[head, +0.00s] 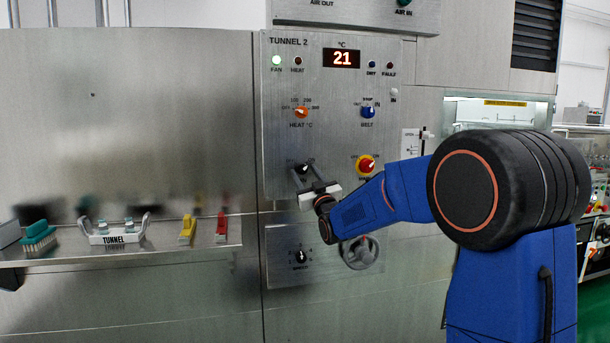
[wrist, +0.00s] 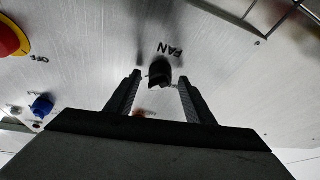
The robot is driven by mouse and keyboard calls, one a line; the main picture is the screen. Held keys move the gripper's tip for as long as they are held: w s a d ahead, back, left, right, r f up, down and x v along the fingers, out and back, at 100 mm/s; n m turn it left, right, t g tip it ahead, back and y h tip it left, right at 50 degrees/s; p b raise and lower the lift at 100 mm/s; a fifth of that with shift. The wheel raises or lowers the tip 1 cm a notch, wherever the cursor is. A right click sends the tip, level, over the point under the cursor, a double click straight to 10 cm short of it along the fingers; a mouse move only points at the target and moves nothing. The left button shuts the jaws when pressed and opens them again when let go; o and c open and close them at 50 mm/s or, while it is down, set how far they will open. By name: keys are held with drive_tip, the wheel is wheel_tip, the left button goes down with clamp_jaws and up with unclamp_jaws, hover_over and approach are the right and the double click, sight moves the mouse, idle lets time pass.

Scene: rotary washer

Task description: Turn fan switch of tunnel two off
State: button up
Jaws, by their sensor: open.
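The Tunnel 2 panel (head: 330,60) is a steel plate with a red "21" display and a lit green FAN lamp (head: 276,60). The fan switch is a small black knob (head: 303,168) low on the panel's left side in the head view. In the wrist view the knob (wrist: 160,72) sits below the upside-down FAN label. My gripper (head: 306,174) is open in front of the panel, and its fingers (wrist: 158,90) stand on either side of the knob with gaps. Whether the fingertips touch the panel I cannot tell. The knob's position marks are partly hidden.
A lower panel has another black knob (head: 301,256) and a handwheel (head: 359,253). A shelf (head: 130,254) at left holds brushes and a TUNNEL caddy.

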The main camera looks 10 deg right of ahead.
drive_tip(key=shift+w+r, duration=0.1)
drive_tip(key=shift+w, duration=0.1)
drive_tip(key=c, duration=1)
